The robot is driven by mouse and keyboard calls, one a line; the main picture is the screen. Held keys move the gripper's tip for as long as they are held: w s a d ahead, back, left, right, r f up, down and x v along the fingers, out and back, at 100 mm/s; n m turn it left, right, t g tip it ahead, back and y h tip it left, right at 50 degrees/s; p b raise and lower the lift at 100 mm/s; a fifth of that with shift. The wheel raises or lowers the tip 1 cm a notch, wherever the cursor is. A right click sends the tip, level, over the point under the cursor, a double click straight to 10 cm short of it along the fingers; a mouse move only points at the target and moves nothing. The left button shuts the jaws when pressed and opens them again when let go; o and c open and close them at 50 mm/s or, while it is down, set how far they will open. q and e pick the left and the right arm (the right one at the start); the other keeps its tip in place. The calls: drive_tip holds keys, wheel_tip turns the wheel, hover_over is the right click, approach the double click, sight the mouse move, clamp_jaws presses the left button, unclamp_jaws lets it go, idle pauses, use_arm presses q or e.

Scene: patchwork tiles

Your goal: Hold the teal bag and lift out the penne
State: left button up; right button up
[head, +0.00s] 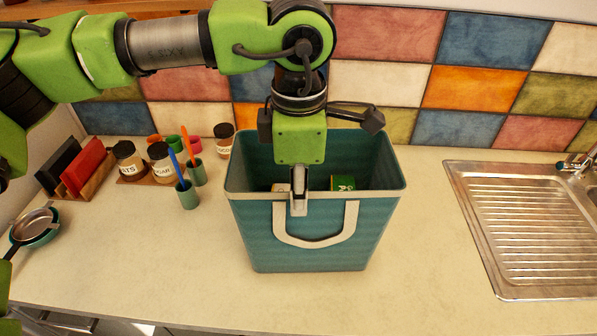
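The teal bag (350,235) stands upright and open on the counter, with a pale rim and a pale front handle. My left gripper (298,198) points down at the middle of its front rim, one finger outside the wall, and appears shut on the rim. Inside the bag are a green box (342,183) and a pale item (281,187), partly hidden behind the gripper and front wall. I cannot tell which of them is the penne. My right gripper is not in view.
Jars (128,160), cups with brushes (187,194), a rack of boards (83,168) and a pan (37,226) stand at the left. A metal sink drainer (530,230) is at the right. Counter in front of and beside the bag is clear.

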use_arm(q)
hover_over(298, 235)
wheel_tip(298, 235, down, 7)
drive_tip(key=shift+r, duration=0.1)
clamp_jaws()
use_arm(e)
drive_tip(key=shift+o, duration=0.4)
